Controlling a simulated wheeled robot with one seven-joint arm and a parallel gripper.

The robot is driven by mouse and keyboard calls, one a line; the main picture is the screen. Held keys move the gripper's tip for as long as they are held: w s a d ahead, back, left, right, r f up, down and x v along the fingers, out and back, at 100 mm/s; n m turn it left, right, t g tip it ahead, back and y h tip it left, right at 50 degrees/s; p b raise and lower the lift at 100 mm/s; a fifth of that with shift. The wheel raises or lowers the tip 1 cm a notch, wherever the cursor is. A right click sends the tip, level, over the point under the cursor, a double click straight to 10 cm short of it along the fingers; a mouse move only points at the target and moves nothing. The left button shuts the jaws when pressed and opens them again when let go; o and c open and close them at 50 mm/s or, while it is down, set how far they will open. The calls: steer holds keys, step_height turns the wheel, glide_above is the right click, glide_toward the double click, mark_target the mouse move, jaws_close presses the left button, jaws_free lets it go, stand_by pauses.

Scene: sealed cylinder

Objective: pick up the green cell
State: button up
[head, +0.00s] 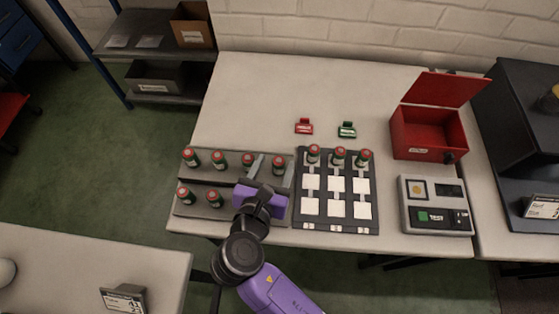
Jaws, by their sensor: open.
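Several dark green cells with red tops stand upright in the grey two-row rack (232,183) at the left of the table. The back row includes cells at the far left (190,159), beside it (219,161), and at the right end (278,166). The front row shows two cells (184,197) at its left. My purple gripper (271,171) is open over the rack's right part, its fingers pointing at the back row. The right-end cell appears between or just behind the fingers; I cannot tell which. My gripper hides the front row's right part.
A dark tray (324,185) with white squares holds three similar cells (339,157) along its back. An open red box (425,140) and a grey device (434,218) stand right. The table's back left is clear.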

mark_target(278, 161)
steer(key=x, duration=0.3)
steer(key=shift+w+d+r, duration=0.2)
steer(key=shift+w+d, duration=0.15)
steer(key=shift+w+d+f, duration=0.1)
steer(key=shift+w+f, duration=0.2)
steer(key=shift+w, duration=0.25)
steer(key=shift+c, duration=0.5)
jaws_close()
steer(key=shift+r, duration=0.1)
step_height(278, 161, up, 20)
steer(key=p, duration=0.1)
steer(key=shift+p, duration=0.35)
